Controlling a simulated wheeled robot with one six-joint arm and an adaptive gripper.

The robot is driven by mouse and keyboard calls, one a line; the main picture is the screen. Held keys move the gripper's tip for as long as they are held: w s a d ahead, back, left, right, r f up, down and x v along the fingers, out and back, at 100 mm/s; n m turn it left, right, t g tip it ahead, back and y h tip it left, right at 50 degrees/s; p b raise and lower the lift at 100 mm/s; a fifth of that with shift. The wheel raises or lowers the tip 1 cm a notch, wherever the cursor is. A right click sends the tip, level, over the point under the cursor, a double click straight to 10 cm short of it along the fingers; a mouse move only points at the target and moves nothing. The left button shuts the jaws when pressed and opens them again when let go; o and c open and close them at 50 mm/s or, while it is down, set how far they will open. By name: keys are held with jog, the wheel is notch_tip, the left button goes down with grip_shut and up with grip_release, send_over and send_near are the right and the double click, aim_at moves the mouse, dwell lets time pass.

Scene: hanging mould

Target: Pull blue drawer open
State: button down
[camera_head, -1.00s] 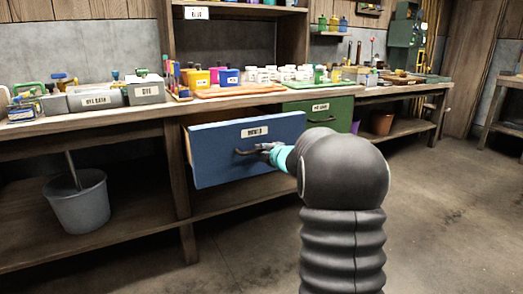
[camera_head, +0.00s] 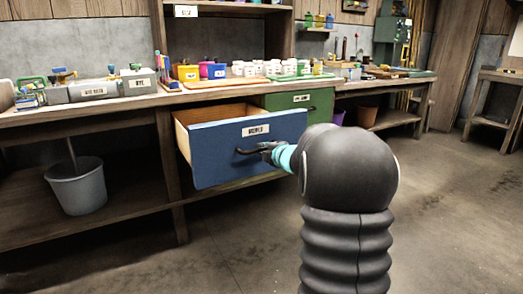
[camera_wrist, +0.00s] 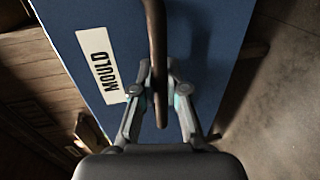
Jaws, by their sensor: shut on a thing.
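The blue drawer (camera_head: 222,160) stands partly open under the workbench, its wooden side and part of its inside showing. Its front carries a white label, which reads "MOULD" in the wrist view, where the blue front (camera_wrist: 90,22) fills the middle. A dark curved handle (camera_head: 246,151) is fixed to the front; it also shows in the wrist view (camera_wrist: 156,40). My gripper (camera_head: 268,150) is at the handle's right part, with its fingers shut around the bar. In the wrist view my gripper (camera_wrist: 160,92) has one finger on each side of the handle. My arm hides the area to the right.
A green drawer (camera_head: 290,101) sits shut to the right of the blue one. The workbench top (camera_head: 60,118) bears jars, boxes and tools. A grey bucket (camera_head: 78,190) stands on the lower shelf. The floor (camera_head: 235,255) in front is clear.

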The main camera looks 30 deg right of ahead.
jog(key=c, duration=1.2)
grip_release()
jog(key=v, duration=1.2)
